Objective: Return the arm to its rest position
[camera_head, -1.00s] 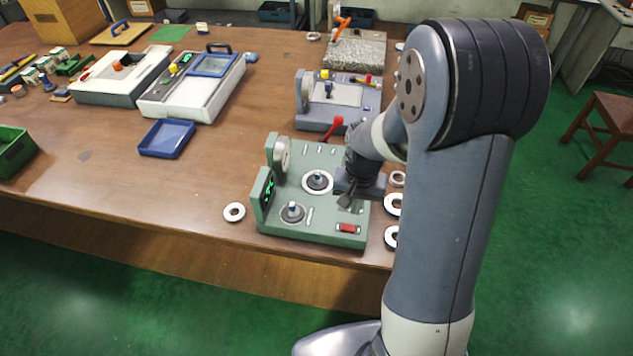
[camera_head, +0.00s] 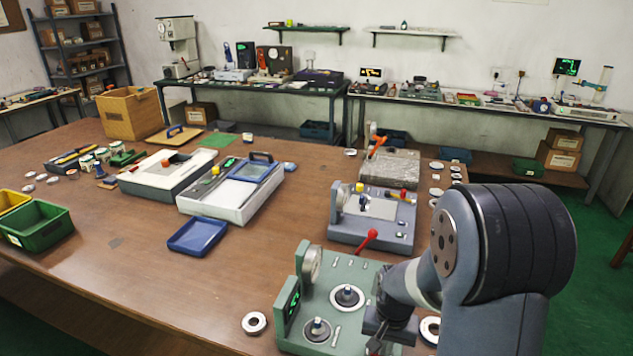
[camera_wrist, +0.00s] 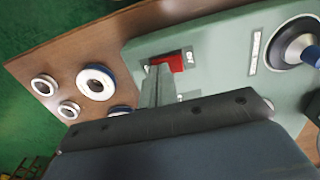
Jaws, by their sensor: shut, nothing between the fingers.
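My gripper (camera_head: 375,343) is low at the right side of the green measuring fixture (camera_head: 345,275), its tip partly cut off by the bottom of the head view. In the wrist view my gripper (camera_wrist: 158,85) shows shut fingers with nothing between them, over the fixture plate beside a red switch (camera_wrist: 170,62). My arm bends at a large dark elbow joint at the right of the head view. A bearing ring sits on each of the fixture's two posts, one at the centre (camera_head: 347,297) and one at the front (camera_head: 317,330).
Loose rings lie on the table beside the fixture, one on the left (camera_head: 254,323) and several on the right (camera_wrist: 97,82). A blue tray (camera_head: 197,236) lies left. Bare table spreads at left centre.

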